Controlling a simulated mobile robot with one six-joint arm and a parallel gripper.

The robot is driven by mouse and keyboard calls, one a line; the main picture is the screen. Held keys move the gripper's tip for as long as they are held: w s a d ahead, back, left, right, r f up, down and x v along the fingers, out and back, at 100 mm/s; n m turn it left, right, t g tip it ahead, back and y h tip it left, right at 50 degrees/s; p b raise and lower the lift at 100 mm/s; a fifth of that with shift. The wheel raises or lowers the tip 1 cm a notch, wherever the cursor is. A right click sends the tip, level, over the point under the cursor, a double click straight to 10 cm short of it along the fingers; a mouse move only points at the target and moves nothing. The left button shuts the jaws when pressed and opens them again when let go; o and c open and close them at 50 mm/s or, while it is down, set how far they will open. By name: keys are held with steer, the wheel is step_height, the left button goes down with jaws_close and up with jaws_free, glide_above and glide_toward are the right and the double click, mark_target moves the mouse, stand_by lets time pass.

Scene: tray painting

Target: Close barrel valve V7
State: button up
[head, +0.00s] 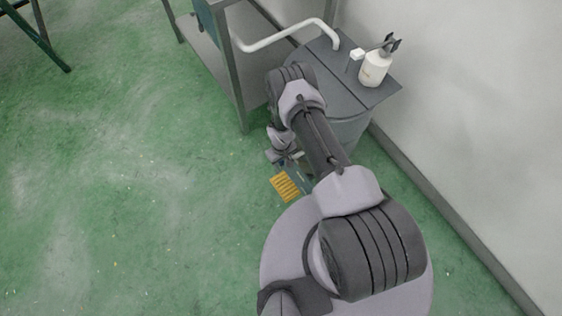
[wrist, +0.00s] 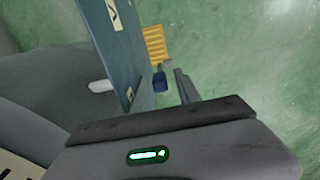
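A blue panel with a white label (wrist: 118,14) stands in the upper left of the wrist view; the label is cut off and I cannot read it fully. A small dark blue block (wrist: 160,82), perhaps the valve handle, lies ahead of my gripper (wrist: 162,92). My gripper's right finger stands just right of the block, with a gap on that side; the left finger is hard to make out against the panel. My gripper appears open, with nothing clearly held. In the head view, my arm hides most of the valve area beside the grey barrel (head: 350,133).
A yellow ribbed piece (head: 285,186) sits low beside the barrel. A white bottle (head: 375,68) stands on the barrel's lid, and a white pipe (head: 285,34) bends down to it. A metal frame (head: 234,75) stands left, the wall right. Open green floor lies left.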

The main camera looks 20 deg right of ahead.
jaws_close()
stand_by(1.4)
